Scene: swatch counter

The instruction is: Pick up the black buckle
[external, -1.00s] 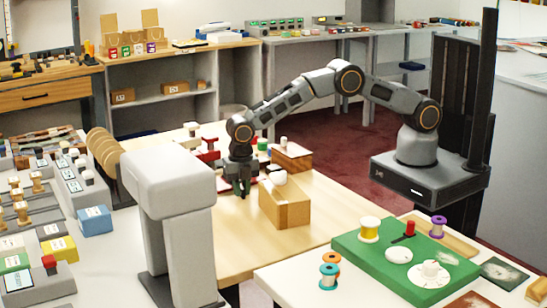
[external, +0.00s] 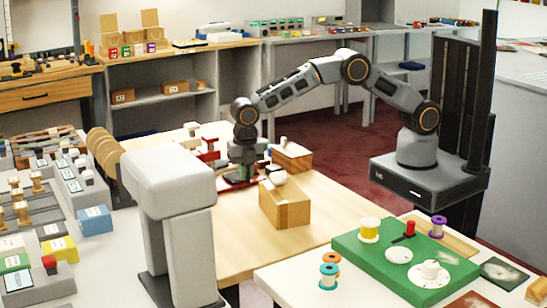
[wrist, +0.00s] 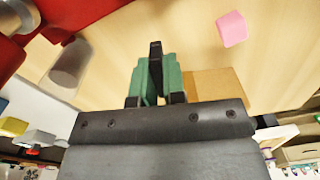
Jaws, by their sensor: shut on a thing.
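My gripper (external: 242,178) is low over the far left part of the wooden table, left of and behind the cardboard box. In the wrist view, my gripper (wrist: 156,85) is shut on a narrow black piece, which looks like the black buckle (wrist: 155,58). It stands between two green parts at the jaws. Its lower part is hidden, and its full shape cannot be told. In the external view the held piece is too small and covered to make out.
A cardboard box (external: 284,207) with a white round thing on top stands close by on the right. A red stand (external: 208,150) is behind on the left. A pink block (wrist: 231,28) lies on the wood in the wrist view. The table (external: 315,220) right of the box is clear.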

